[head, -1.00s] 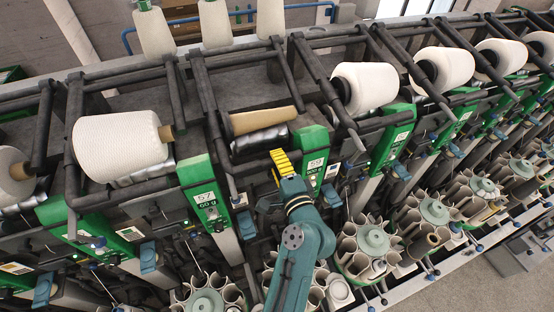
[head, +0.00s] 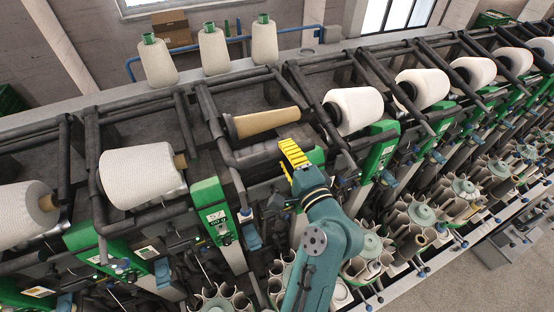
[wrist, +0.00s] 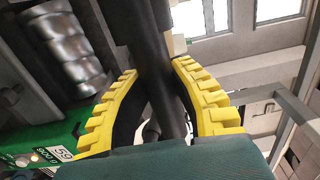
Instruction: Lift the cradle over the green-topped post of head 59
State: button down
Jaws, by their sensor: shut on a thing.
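My gripper (head: 291,153) has yellow ribbed fingers and stands in front of the head with the bare tan cone (head: 264,122). In the wrist view my gripper (wrist: 157,95) is shut around a dark bar (wrist: 155,45) of the cradle, one finger on each side. The cradle's dark side arm (head: 213,112) shows left of the tan cone. The green-topped post of head 59 (head: 316,155) is just right of my fingers and partly hidden by them.
A grooved metal drum (wrist: 75,60) lies left of the bar. Neighbouring heads carry full white cones (head: 140,175) (head: 353,108). The green post of head 57 (head: 213,213) stands to the left. Pocketed carousels (head: 370,245) sit below.

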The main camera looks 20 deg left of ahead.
jog(key=shift+d+f, duration=0.1)
jog(key=shift+f, duration=0.15)
jog(key=c, duration=1.1)
grip_release()
jog(key=shift+s+f, duration=0.1)
jog(key=shift+c, duration=0.2)
jog(key=v, duration=1.2)
